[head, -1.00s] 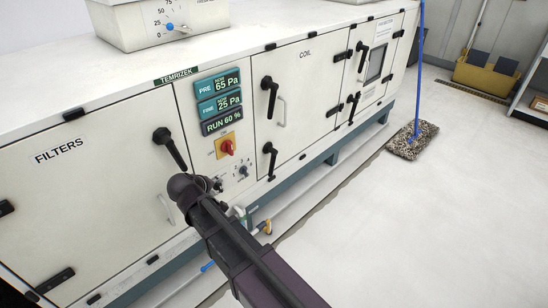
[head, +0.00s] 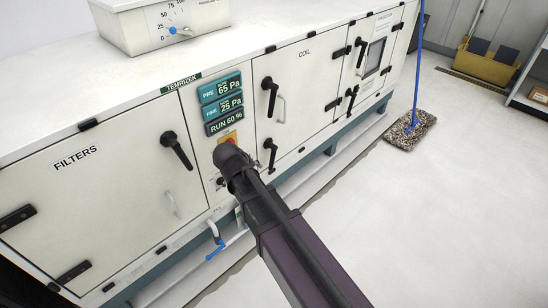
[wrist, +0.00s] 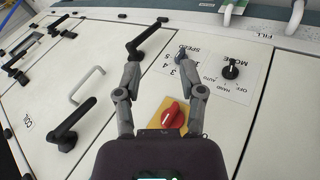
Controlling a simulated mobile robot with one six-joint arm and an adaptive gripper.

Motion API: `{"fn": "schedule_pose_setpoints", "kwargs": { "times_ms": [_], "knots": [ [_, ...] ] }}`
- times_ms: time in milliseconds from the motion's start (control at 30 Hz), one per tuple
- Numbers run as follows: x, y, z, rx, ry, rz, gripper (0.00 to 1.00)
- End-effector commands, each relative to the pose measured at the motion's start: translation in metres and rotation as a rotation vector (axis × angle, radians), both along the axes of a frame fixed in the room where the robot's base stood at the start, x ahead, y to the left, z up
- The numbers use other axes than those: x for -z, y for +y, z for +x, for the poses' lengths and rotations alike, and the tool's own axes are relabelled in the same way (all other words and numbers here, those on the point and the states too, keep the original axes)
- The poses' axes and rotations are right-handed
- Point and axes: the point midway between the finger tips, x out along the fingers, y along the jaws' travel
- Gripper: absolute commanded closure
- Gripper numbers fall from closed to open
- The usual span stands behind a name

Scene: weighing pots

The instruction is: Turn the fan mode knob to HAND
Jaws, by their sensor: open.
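The fan mode knob (wrist: 231,68) is a small black knob on a white plate marked MODE, with OFF, HAND and AUTO lettering, right of my gripper in the wrist view. I cannot tell which mark it points to. In the head view a small dark knob (head: 220,182) shows just below-left of my gripper (head: 230,162). In the wrist view my gripper (wrist: 157,54) is open and empty, its fingers spread over the panel. The right fingertip overlaps the dark blue speed knob (wrist: 181,54); I cannot tell whether they touch.
A red switch (wrist: 172,115) on a yellow plate lies below the fingers in the wrist view. Black door handles (head: 176,150) stick out on both sides of the panel. A pipe with a blue valve handle (head: 215,249) runs below. Open floor (head: 440,220) lies right.

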Motion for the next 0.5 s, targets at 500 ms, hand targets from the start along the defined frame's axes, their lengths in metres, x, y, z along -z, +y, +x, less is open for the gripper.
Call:
{"fn": "schedule_pose_setpoints", "kwargs": {
  "times_ms": [500],
  "knots": [
    [-0.035,-0.057,-0.002,0.114,0.077,0.051,0.49]
  ]
}}
